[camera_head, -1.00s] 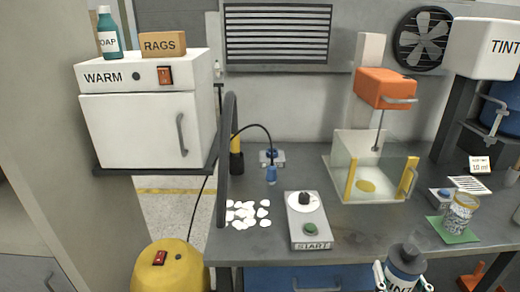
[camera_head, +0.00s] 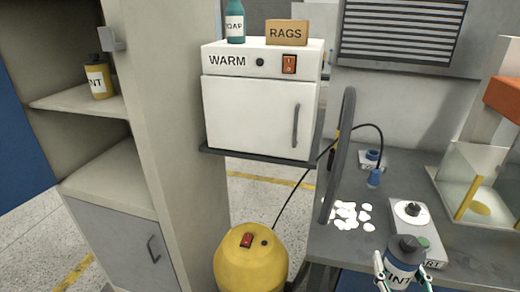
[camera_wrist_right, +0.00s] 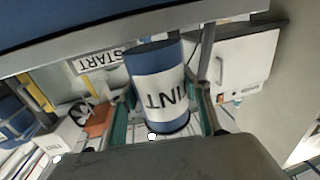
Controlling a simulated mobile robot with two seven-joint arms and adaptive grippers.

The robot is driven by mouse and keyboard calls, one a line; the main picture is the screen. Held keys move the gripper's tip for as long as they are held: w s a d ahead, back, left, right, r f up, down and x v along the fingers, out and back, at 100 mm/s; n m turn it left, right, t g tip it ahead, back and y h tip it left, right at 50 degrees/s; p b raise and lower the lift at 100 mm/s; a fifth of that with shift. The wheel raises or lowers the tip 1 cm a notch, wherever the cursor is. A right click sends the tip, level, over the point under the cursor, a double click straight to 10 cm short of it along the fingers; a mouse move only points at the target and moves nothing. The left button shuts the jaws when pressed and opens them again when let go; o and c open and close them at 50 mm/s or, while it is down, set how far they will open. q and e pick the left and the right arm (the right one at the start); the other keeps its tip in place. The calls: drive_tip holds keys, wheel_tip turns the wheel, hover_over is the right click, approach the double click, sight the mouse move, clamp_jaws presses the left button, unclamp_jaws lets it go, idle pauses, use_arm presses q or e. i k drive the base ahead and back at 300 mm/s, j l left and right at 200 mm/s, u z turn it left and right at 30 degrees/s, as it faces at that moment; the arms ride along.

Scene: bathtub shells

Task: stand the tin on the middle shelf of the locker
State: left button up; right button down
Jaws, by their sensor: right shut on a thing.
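The tin (camera_head: 403,264) is blue with a white label reading "INT" and a dark cap, and it stands roughly upright in the head view. My right gripper (camera_head: 402,272) is shut around its sides. In the right wrist view the tin (camera_wrist_right: 158,88) sits between the two fingers. The locker (camera_head: 172,130) is at the left of the head view, open-fronted. Its upper visible shelf (camera_head: 68,101) bears a yellow tin (camera_head: 98,80); a lower, bare shelf (camera_head: 112,180) lies above a grey door. The locker's top is out of frame. My left gripper is not in view.
A white "WARM" oven (camera_head: 255,115) stands on a bracket right of the locker, with a yellow drum (camera_head: 250,265) below. Floor shows before the locker.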

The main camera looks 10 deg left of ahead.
sight(110, 177)
drive_tip(key=j+u, duration=0.2)
drive_tip(key=j, duration=0.15)
drive_tip(key=i+j+u, duration=0.15)
drive_tip(key=j, duration=0.2)
drive_tip(key=j+u, duration=0.2)
drive_tip(key=i+j+u, duration=0.1)
drive_tip(key=j, duration=0.3)
drive_tip(key=i+j+u, duration=0.1)
drive_tip(key=j, duration=0.3)
drive_tip(key=i+j, duration=0.2)
drive_tip(key=j, duration=0.2)
drive_tip(key=i+j, duration=0.15)
drive_tip(key=j, duration=0.25)
drive_tip(key=i+j, duration=0.2)
drive_tip(key=j, duration=0.2)
drive_tip(key=i+j, duration=0.2)
drive_tip(key=j, duration=0.2)
